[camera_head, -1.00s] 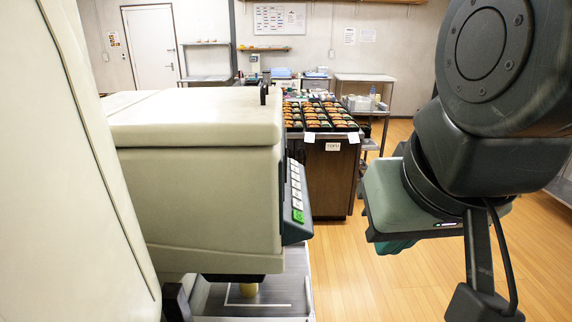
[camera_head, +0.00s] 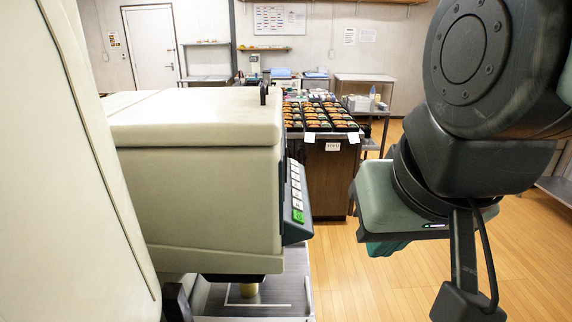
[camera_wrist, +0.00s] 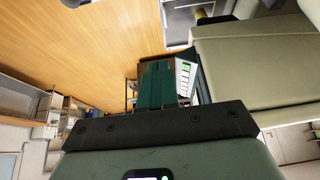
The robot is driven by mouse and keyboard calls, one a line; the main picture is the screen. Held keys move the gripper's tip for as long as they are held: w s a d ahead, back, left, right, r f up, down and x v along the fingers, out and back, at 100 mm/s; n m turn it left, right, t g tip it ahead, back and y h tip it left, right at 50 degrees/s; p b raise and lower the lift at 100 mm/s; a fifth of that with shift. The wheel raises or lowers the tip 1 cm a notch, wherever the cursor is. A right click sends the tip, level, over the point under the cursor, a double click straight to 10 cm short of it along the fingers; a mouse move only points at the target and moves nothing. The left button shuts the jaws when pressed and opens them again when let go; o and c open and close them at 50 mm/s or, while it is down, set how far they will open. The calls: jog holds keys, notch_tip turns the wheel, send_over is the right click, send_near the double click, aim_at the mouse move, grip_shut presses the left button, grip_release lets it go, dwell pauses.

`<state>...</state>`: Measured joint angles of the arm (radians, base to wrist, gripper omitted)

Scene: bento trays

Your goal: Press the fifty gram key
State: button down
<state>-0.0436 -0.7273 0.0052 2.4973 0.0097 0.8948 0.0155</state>
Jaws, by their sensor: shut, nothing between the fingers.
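A cream machine (camera_head: 195,170) carries a dark slanted key panel (camera_head: 289,233) on its right side. The panel has a column of several white keys (camera_head: 295,180) and a green key (camera_head: 298,216) at the bottom. Their labels are too small to read, so I cannot tell which is the fifty gram key. My gripper (camera_head: 387,249) is right of the panel and apart from it, its teal fingers partly hidden under the hand. In the wrist view, the fingers (camera_wrist: 157,84) are shut and empty, and the keys (camera_wrist: 184,76) show just beside them, partly hidden.
Behind stands a brown counter (camera_head: 331,182) with several filled bento trays (camera_head: 318,116). Wooden floor (camera_head: 340,270) shows between the machine and my gripper, with open room there.

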aim_at(297, 194)
jog(key=w+a+f+m+g+y, duration=0.1)
jog(key=a+f+g, duration=0.1)
jog(key=a+f, duration=0.25)
jog(key=w+d+m+t+y, duration=0.1)
jog(key=w+m+t, duration=0.1)
jog(key=w, duration=0.9)
jog(key=w+d+f+m+t+y, duration=0.1)
jog(key=w+m, duration=0.3)
jog(key=w, duration=0.7)
jog(key=w+d+m+t+y, duration=0.2)
jog(key=w+m+t, duration=0.1)
jog(key=w, duration=0.8)
jog(key=shift+w+d+f+m, duration=0.2)
jog(key=shift+w+f+m, duration=0.1)
jog(key=shift+m, duration=0.1)
jog(key=shift+a+f, duration=0.7)
jog(key=shift+f, duration=0.6)
jog(key=shift+a+f, duration=0.75)
jog(key=shift+f, duration=0.5)
jog(key=shift+a+f, duration=0.7)
jog(key=shift+f, duration=0.6)
jog(key=shift+a, duration=0.1)
